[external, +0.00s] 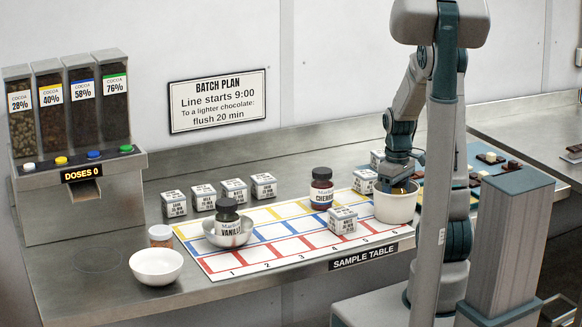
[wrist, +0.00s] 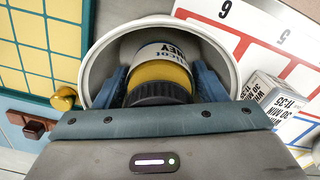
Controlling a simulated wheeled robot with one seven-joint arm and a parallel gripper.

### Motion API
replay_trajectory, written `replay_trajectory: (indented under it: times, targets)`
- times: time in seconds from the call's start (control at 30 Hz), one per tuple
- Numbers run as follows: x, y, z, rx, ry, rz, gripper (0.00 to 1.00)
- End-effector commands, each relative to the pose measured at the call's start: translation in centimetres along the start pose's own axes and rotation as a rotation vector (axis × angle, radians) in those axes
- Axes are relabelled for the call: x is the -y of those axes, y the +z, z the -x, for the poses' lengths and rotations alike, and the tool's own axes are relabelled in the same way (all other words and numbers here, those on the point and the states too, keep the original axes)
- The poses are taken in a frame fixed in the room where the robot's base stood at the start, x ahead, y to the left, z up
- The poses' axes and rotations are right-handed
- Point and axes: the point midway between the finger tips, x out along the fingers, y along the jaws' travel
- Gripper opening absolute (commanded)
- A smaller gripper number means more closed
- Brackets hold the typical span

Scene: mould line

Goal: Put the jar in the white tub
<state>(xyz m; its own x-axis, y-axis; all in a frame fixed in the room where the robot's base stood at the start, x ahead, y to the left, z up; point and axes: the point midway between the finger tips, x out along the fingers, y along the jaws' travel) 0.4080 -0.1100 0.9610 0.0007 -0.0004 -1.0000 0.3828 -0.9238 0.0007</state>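A jar of yellow contents (wrist: 158,73) with a black lid and a label ending in "EY" shows in the wrist view, inside the rim of the white tub (wrist: 90,62). My gripper (wrist: 162,85) has a blue finger on each side of the jar, and both appear to touch it. In the external view the white tub (external: 394,210) stands at the right end of the sample board, with my gripper (external: 398,186) pointing down into its mouth. The jar is mostly hidden there. Whether its base touches the tub floor cannot be seen.
A cherry jar (external: 321,190) and a white label box (external: 342,220) stand left of the tub. A vanilla jar (external: 228,219) sits in a metal bowl (external: 215,238). More boxes (external: 364,181) stand behind the tub. A white bowl (external: 156,267) is at the front left.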

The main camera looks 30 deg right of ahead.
Motion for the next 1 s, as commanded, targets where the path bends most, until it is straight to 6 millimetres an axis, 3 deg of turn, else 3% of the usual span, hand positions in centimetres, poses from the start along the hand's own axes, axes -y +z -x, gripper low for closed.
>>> replay_trajectory:
  times: [0.23, 0.7, 0.9, 1.0]
  targets:
    - [-0.1, -0.1, 1.1, -0.002, 0.002, 0.0, 0.65]
    - [-0.1, -0.1, 10.5, -0.003, 0.003, 0.0, 0.65]
    - [0.2, 0.0, 12.2, -0.003, 0.003, -0.003, 0.65]
    - [1.5, 0.3, 12.7, -0.016, 0.015, -0.025, 0.65]
